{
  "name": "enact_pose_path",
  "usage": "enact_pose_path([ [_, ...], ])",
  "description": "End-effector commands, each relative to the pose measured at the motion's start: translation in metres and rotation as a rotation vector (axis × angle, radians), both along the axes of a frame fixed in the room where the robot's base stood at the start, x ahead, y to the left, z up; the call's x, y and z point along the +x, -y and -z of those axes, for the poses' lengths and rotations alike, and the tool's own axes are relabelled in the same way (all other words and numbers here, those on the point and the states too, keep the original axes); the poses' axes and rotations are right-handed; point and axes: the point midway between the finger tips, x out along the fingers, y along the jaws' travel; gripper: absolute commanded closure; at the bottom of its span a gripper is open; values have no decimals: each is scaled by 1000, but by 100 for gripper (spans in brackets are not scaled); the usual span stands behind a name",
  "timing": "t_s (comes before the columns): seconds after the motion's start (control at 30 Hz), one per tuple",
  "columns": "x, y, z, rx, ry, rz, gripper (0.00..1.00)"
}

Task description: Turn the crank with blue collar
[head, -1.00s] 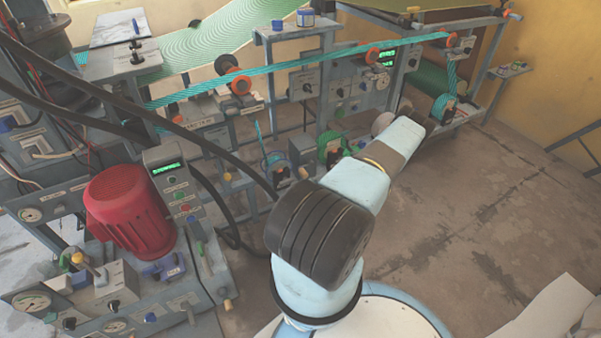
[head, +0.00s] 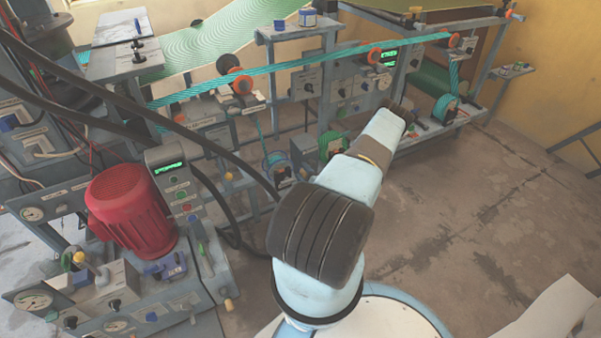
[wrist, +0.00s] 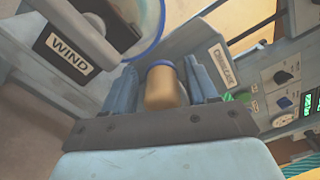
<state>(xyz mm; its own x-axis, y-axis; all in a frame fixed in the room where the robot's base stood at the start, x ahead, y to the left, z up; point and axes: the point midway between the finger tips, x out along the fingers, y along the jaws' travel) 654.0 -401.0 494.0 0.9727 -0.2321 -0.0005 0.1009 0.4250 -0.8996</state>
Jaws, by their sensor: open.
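In the wrist view, a tan, rounded crank handle (wrist: 163,90) with a blue collar (wrist: 160,64) lies between the fingers of my gripper (wrist: 163,82). The grey-blue fingers stand on either side of the handle, open. A small gap shows on the left; I cannot tell whether the right finger touches it. The crank's arm and shaft are hidden. In the head view my arm reaches toward the lower right part of the machine, and my gripper and the crank cannot be made out there.
A panel labelled WIND (wrist: 68,52) and a round, blue-rimmed reel (wrist: 150,25) are close on the left in the wrist view. A panel with knobs (wrist: 290,90) is on the right. In the head view, a red motor (head: 130,208) stands left and open floor (head: 480,220) lies right.

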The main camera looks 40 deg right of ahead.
Motion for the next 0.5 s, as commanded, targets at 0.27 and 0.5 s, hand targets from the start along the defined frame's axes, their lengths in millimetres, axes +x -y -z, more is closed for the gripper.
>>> enact_pose_path([
  [0.27, 15, 3, 0, -1, 0, -1, 42],
  [0.5, 15, 4, 0, 0, 0, 0, 42],
])
